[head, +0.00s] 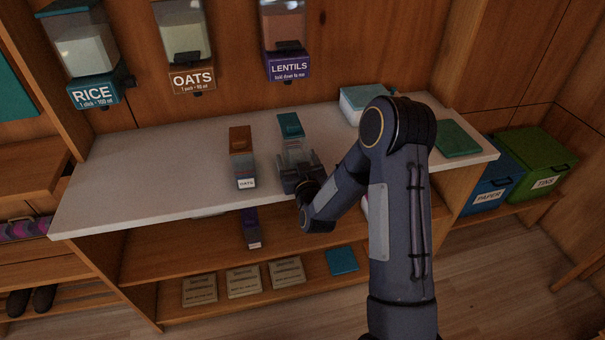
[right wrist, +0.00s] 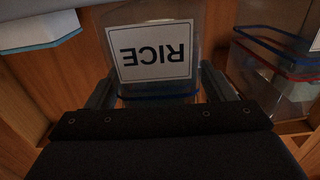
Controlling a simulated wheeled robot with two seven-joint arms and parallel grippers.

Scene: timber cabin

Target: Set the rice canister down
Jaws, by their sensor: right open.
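The rice canister (head: 291,127) is a clear container with a teal lid. It stands upright on the white counter (head: 130,165), close to the front edge. In the right wrist view its white RICE label (right wrist: 155,52) appears upside down. My right gripper (head: 298,172) is at the canister's front, low near the counter. Its jaws (right wrist: 160,92) are open, one finger on each side of the canister. The gripper hides the canister's lower front in the head view. My left gripper is not in view.
An oats canister (head: 241,150) with a brown lid stands just left of the rice canister. RICE (head: 94,92), OATS (head: 192,78) and LENTILS (head: 288,66) dispensers hang above. A teal-lidded tub (head: 358,98) and green item (head: 458,138) are at right. The counter's left part is clear.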

